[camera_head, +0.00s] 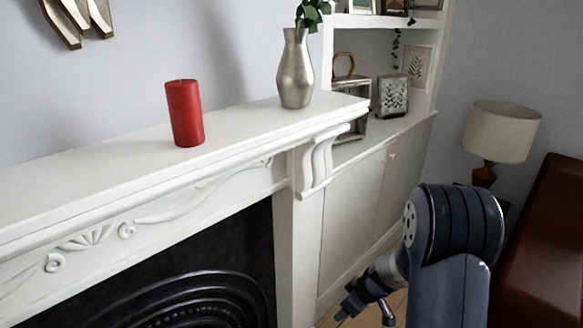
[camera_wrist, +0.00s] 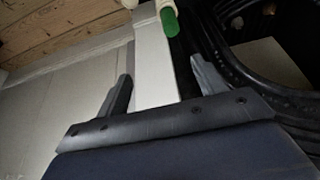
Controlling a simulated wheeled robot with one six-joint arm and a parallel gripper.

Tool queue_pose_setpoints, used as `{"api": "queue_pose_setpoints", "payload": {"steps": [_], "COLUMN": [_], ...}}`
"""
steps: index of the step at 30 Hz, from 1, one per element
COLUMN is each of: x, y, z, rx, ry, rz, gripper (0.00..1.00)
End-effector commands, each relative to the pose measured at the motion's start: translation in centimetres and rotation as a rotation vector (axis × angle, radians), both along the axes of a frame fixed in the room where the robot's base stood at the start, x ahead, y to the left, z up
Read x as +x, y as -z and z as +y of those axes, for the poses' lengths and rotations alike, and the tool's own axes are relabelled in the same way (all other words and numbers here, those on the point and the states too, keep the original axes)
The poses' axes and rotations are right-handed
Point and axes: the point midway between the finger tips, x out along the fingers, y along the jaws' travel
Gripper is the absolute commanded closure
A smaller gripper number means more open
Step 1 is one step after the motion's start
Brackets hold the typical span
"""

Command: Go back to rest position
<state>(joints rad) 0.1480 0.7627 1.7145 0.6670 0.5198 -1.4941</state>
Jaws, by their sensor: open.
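My gripper (camera_head: 368,306) hangs low at the bottom of the head view, in front of the white cupboards and right of the fireplace. My arm rises from it to the right. In the wrist view the two dark fingers of my gripper (camera_wrist: 162,82) stand wide apart. Nothing is held between them. A white upright strip (camera_wrist: 155,68) shows behind the gap, apparently part of the fireplace surround.
A red candle (camera_head: 185,114) and a metallic vase (camera_head: 295,70) stand on the white mantel (camera_head: 95,185). A lamp (camera_head: 500,132) and a brown-red sofa (camera_head: 545,240) are at right. A green, cream-ended object (camera_wrist: 169,21), unclear, shows in the wrist view.

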Motion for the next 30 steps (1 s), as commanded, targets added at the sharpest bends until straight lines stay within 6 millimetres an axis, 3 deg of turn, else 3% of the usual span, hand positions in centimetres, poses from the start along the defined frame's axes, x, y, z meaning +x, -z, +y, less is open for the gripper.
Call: {"api": "queue_pose_setpoints", "payload": {"steps": [1, 6, 13, 30], "x": [0.0, 0.0, -0.1, -0.1], "y": [-1.2, -3.4, -5.6, -6.4], "z": [0.0, 0.0, 0.0, 0.0], "rx": [0.000, 0.000, -0.001, 0.000], "ry": [0.020, 0.095, 0.178, 0.222], "rz": [0.000, 0.000, 0.001, 0.000], "gripper": [0.33, 0.33, 0.33, 0.33]}}
